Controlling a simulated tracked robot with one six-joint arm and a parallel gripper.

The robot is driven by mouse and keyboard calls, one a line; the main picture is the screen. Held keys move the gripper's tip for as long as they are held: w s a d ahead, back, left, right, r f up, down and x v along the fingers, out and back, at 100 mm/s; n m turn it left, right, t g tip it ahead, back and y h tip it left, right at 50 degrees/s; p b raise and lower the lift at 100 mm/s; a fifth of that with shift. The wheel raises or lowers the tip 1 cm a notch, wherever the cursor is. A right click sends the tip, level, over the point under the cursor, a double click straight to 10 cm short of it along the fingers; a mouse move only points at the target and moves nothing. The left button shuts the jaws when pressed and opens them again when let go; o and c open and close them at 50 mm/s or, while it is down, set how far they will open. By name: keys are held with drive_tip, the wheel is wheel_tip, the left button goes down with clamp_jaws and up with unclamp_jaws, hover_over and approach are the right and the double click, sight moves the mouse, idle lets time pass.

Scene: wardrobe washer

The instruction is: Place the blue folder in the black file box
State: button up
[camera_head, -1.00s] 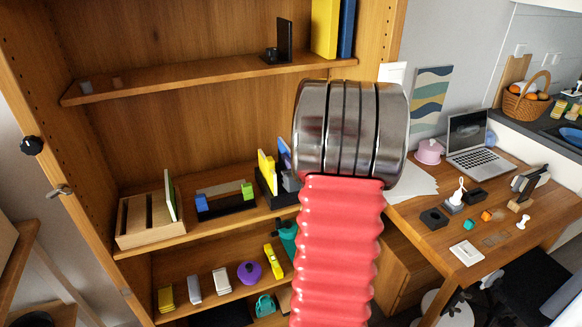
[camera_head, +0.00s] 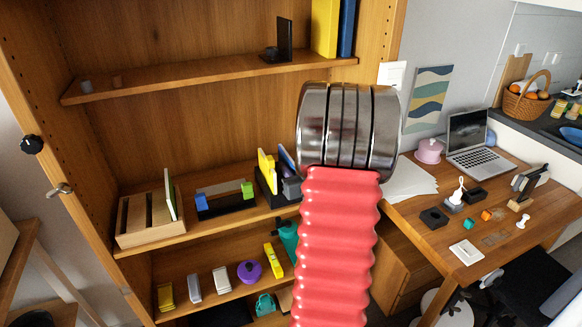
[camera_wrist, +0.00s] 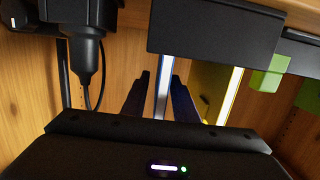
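The black file box (camera_head: 266,183) stands on the middle shelf, with a yellow folder (camera_head: 267,166) upright in it. The blue folder (camera_head: 287,159) stands beside the yellow one, leaning, its lower end within the box's span. In the wrist view the blue folder (camera_wrist: 163,84) is a narrow pale, blue-edged strip passing behind the black box wall (camera_wrist: 215,30). My gripper (camera_wrist: 161,97) has its dark fingers apart on either side of that strip, with a visible gap at the left finger. In the head view my arm hides the gripper.
A black holder with blue and green blocks (camera_head: 225,201) and a wooden box (camera_head: 148,222) stand left of the file box. The upper shelf (camera_head: 190,80) is above. A black plug-like object with a cable (camera_wrist: 85,45) is close on the left in the wrist view.

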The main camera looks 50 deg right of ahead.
drive_tip(key=shift+r, duration=0.15)
drive_tip(key=v, duration=1.2)
idle(0.7)
